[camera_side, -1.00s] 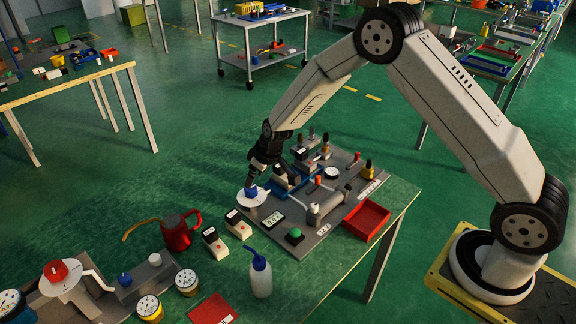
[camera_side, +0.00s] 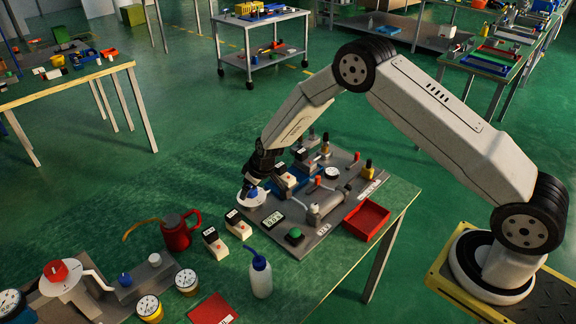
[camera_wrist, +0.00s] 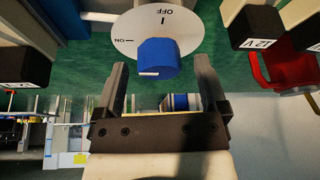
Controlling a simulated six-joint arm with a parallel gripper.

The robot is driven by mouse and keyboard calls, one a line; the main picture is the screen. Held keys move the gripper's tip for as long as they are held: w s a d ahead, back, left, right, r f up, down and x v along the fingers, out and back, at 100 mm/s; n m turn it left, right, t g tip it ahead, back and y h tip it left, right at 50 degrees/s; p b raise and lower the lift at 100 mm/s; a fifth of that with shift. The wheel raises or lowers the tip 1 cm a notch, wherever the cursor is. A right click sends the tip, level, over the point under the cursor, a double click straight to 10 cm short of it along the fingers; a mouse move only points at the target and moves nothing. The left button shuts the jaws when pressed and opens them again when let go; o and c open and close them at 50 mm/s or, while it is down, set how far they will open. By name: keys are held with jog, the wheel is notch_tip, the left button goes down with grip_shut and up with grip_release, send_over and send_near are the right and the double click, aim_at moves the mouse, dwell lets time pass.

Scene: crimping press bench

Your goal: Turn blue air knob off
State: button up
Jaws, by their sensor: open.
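The blue air knob (camera_wrist: 158,57) sits on a round white dial plate (camera_wrist: 125,45) marked OFF and ON, both upside down in the wrist view. A white mark shows on the knob's lower edge; I cannot tell which label it points to. My gripper (camera_wrist: 160,63) is open, with one finger on each side of the knob and gaps to both. In the side view my gripper (camera_side: 249,184) is right at the knob and partly hides it.
The grey panel (camera_side: 325,224) carries several switches, fittings and a green button (camera_side: 294,236). Two white-and-black boxes (camera_side: 238,224) and a red can (camera_side: 178,233) stand left of it. A blue-capped bottle (camera_side: 260,277) stands in front, a red tray (camera_side: 367,219) at right.

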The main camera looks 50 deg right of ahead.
grip_shut()
jog(key=shift+m+h, duration=0.8)
jog(key=shift+m, duration=1.3)
jog(key=shift+a+m+h, duration=0.1)
jog(key=shift+m+h, duration=0.4)
jog(key=shift+m, duration=0.6)
jog(key=shift+a+m+h, duration=0.1)
jog(key=shift+m+h, duration=0.3)
jog(key=shift+m, duration=0.8)
jog(key=m, duration=0.2)
jog(key=m+g+h, duration=0.1)
jog(key=m, duration=0.2)
jog(key=shift+w+g+h, duration=0.1)
jog(key=shift+g+h, duration=0.2)
jog(key=m, duration=0.2)
jog(key=m+g, duration=0.1)
jog(key=m, duration=0.1)
jog(key=shift+a+g, duration=0.1)
jog(key=shift+g, duration=0.2)
